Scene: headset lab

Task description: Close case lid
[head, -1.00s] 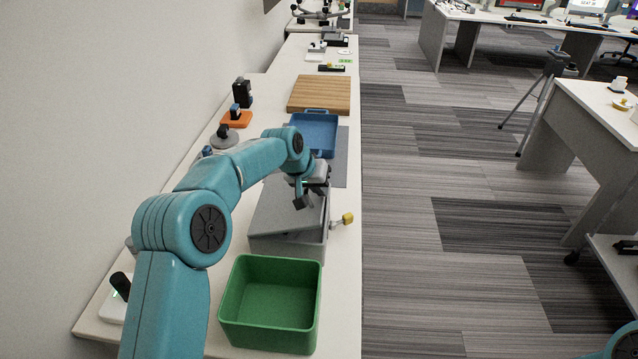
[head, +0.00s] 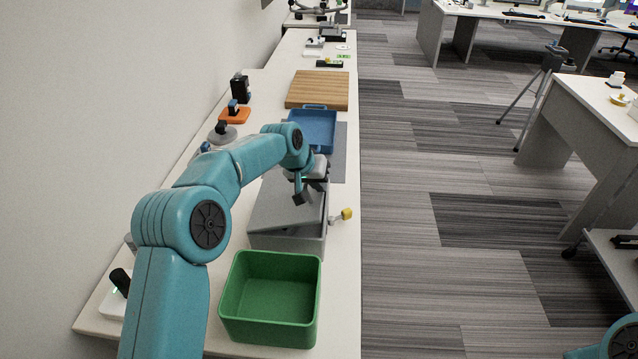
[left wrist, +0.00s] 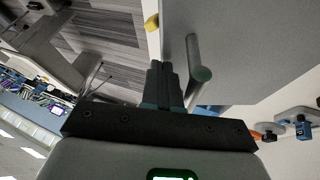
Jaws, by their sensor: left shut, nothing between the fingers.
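The grey case (head: 300,240) stands on the long white bench, just beyond the green bin. Its flat grey lid (head: 280,210) lies over it, looking slightly tilted; I cannot tell whether it is fully down. My left gripper (head: 302,196) is above the lid's right part, shut and empty. The left wrist view shows its closed fingers (left wrist: 166,84) beside a grey bar with a greenish end (left wrist: 194,62), with the broad grey lid surface (left wrist: 255,40) behind. Contact is unclear. My right gripper is out of view.
The green bin (head: 231,300) is at the near end. A yellow-tipped part (head: 346,214) sticks out right of the case. A blue tray (head: 316,130) and wooden board (head: 318,90) lie beyond. The wall bounds the left; open floor is to the right.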

